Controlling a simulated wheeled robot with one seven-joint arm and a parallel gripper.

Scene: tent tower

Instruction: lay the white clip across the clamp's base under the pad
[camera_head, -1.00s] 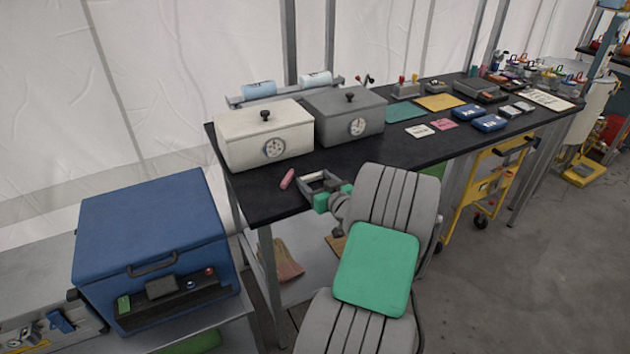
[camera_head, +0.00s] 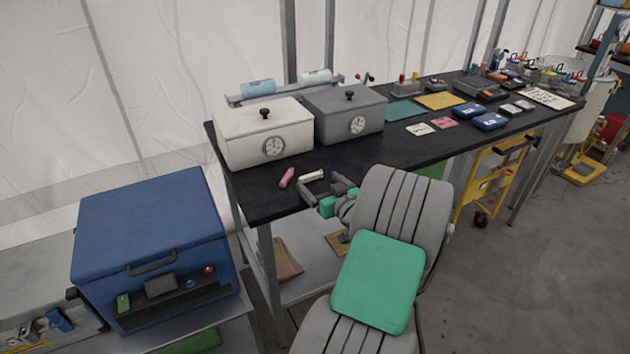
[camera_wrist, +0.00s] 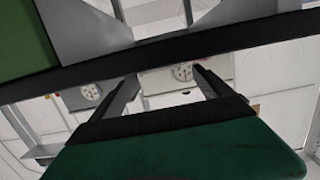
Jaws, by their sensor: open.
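A small white bar, which looks like the white clip (camera_head: 311,176), lies on the near left part of the black table. My gripper (camera_head: 320,186) is open and empty at the table's front edge, just nearer to me than the white bar and apart from it. Its two spread fingers also show in the wrist view (camera_wrist: 162,88), with no clip visible between them. A grey block with red and yellow upright handles (camera_head: 405,86) stands at the table's back; it may be the clamp. Its base and pad are too small to make out.
A pink piece (camera_head: 287,177) lies left of the white bar. A cream box (camera_head: 263,135) and a grey box (camera_head: 345,115) with dials stand behind. Flat cards, blue cases (camera_head: 489,122) and a yellow sheet (camera_head: 440,101) lie to the right. Bare tabletop (camera_head: 375,150) lies between.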

